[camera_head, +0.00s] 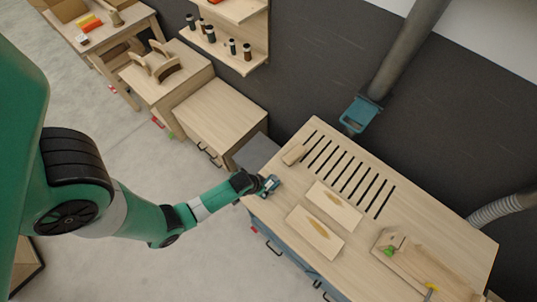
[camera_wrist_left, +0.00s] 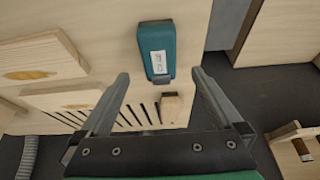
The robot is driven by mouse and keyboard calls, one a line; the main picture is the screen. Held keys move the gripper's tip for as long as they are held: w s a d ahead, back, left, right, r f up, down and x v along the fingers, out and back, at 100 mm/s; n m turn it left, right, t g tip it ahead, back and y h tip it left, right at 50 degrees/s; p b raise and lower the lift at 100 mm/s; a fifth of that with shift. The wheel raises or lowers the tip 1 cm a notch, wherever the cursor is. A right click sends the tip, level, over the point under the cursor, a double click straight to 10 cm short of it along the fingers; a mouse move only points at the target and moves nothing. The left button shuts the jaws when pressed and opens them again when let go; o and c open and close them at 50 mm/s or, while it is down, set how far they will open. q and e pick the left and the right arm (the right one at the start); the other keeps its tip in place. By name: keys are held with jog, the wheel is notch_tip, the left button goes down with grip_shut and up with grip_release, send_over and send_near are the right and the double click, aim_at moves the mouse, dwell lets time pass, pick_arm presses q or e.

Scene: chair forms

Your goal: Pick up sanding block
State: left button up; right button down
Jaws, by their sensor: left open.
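A teal block with a white label (camera_wrist_left: 157,50) lies on the workbench top close to its edge; it looks like the sanding block. In the head view this teal block (camera_head: 271,185) sits at the bench's left edge, partly hidden by my gripper. My left gripper (camera_wrist_left: 160,80) is open and empty, its two fingers pointing toward the block, which shows between and just beyond the fingertips. Whether they touch it is unclear. In the head view my left gripper (camera_head: 262,185) is at the bench edge beside the block. My right gripper is not in view.
A small pale wooden block (camera_head: 294,155) lies near the slots of the workbench (camera_head: 262,210). Two wooden boards with marked patches (camera_head: 335,207) (camera_head: 315,232) lie right of the teal block. A wooden jig (camera_head: 415,262) is farther right. A lower cabinet (camera_head: 222,110) stands behind left.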

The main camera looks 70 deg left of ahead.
aim_at(268, 185)
pick_arm(q)
jog(key=x, duration=0.2)
jog(key=shift+f+b, duration=0.35)
jog(key=shift+b, duration=0.05)
jog(key=shift+w, duration=0.15)
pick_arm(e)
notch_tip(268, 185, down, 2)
pick_arm(q)
jog(key=b+x, duration=0.1)
jog(key=x, duration=0.4)
jog(key=shift+w+a+b, duration=0.1)
jog(key=shift+b, duration=0.25)
jog(key=c, duration=1.4)
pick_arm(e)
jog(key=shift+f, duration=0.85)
